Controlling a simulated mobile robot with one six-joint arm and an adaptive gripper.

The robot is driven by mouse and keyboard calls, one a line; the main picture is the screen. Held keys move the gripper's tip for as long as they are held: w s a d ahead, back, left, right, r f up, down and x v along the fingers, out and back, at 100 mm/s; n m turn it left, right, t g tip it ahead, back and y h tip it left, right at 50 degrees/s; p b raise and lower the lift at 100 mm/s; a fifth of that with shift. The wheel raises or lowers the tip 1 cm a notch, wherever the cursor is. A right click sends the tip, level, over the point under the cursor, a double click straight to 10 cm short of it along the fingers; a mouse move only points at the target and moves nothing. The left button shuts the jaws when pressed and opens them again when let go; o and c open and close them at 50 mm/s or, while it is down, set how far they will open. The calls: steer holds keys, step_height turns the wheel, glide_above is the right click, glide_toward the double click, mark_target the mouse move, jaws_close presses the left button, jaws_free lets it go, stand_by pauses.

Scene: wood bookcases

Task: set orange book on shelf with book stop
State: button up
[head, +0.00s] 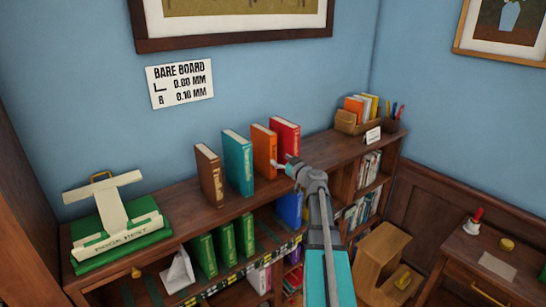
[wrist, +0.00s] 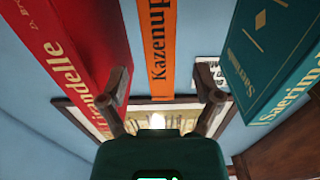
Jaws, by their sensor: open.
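The orange book (head: 264,151) stands upright on the bookcase's top board, between a teal book (head: 238,162) and a red book (head: 286,138). My gripper (head: 281,166) is in front of its spine. In the wrist view the orange book (wrist: 162,45) shows its spine, lettered "Kazenup", between the two open fingers of my gripper (wrist: 165,92). The fingers are empty, and I cannot tell whether they touch the book. A white angled piece (head: 178,272), possibly the book stop, stands on the shelf below, left of several green books (head: 225,244).
A brown book (head: 209,175) stands left of the teal one. A green stand marked "BOOK REST" (head: 120,236) is at the top board's left end. A wooden box of books (head: 347,123) sits at the right end. A blue book (head: 289,208) is on the lower shelf.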

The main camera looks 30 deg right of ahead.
steer(key=shift+s+d, duration=0.15)
steer(key=shift+s, duration=1.6)
steer(key=shift+o, duration=0.4)
steer(key=n+p, duration=0.1)
steer(key=n, duration=1.1)
steer(key=r+n, duration=0.1)
steer(key=n, duration=1.1)
steer(key=s+r+n+p, duration=0.1)
steer(key=n, duration=1)
steer(key=shift+d+r+n+p, duration=0.1)
steer(key=shift+n+p, duration=0.2)
steer(key=shift+n, duration=0.1)
